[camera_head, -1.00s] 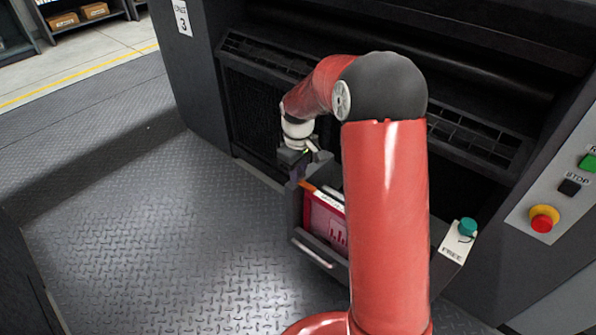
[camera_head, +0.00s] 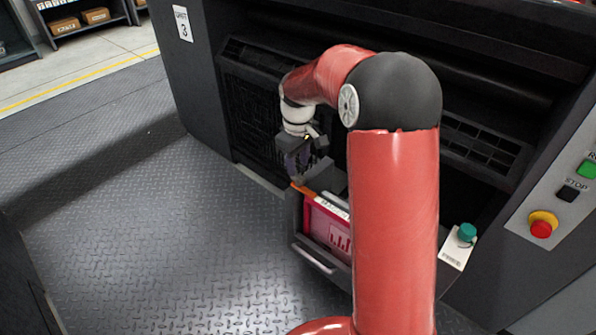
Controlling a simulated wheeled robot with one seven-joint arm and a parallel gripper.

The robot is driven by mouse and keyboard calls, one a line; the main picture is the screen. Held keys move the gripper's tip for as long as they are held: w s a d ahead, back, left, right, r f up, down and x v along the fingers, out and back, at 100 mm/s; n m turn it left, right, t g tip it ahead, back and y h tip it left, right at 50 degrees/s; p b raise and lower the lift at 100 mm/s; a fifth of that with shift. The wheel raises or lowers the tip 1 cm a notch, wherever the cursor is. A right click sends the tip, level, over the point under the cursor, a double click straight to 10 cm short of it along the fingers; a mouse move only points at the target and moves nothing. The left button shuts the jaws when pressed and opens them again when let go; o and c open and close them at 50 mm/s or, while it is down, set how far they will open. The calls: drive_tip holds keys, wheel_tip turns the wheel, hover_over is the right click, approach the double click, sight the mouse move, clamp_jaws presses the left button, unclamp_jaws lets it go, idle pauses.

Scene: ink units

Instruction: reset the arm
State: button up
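My red arm rises in front of the dark machine (camera_head: 226,125) and bends over to the left at its dark elbow. My gripper (camera_head: 298,170) hangs from the white wrist, pointing down, just above and behind the left end of an open bin (camera_head: 318,258). A crimson cartridge (camera_head: 327,222) with a white label on top and an orange strip at its left end sits in the bin. The gripper's fingers are dark and small here, so their gap is unclear. No held thing can be made out. My arm hides the bin's right part.
A panel at the right carries a green button (camera_head: 587,168), a black stop button (camera_head: 569,192) and a red emergency knob (camera_head: 541,228). A teal knob with a hanging tag (camera_head: 456,247) is right of my arm. The metal plate floor (camera_head: 170,230) at left is clear.

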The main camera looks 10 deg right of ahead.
drive_tip(key=shift+r, duration=0.9)
drive_tip(key=s+r+m+t, duration=0.3)
drive_tip(key=s+r, duration=0.8)
drive_tip(key=s, duration=0.3)
drive_tip(key=s+m+t, duration=0.2)
drive_tip(key=s+m, duration=0.2)
drive_tip(key=s, duration=1.1)
drive_tip(key=shift+d+f+t, duration=0.2)
drive_tip(key=shift+t, duration=0.1)
drive_tip(key=shift+c, duration=0.5)
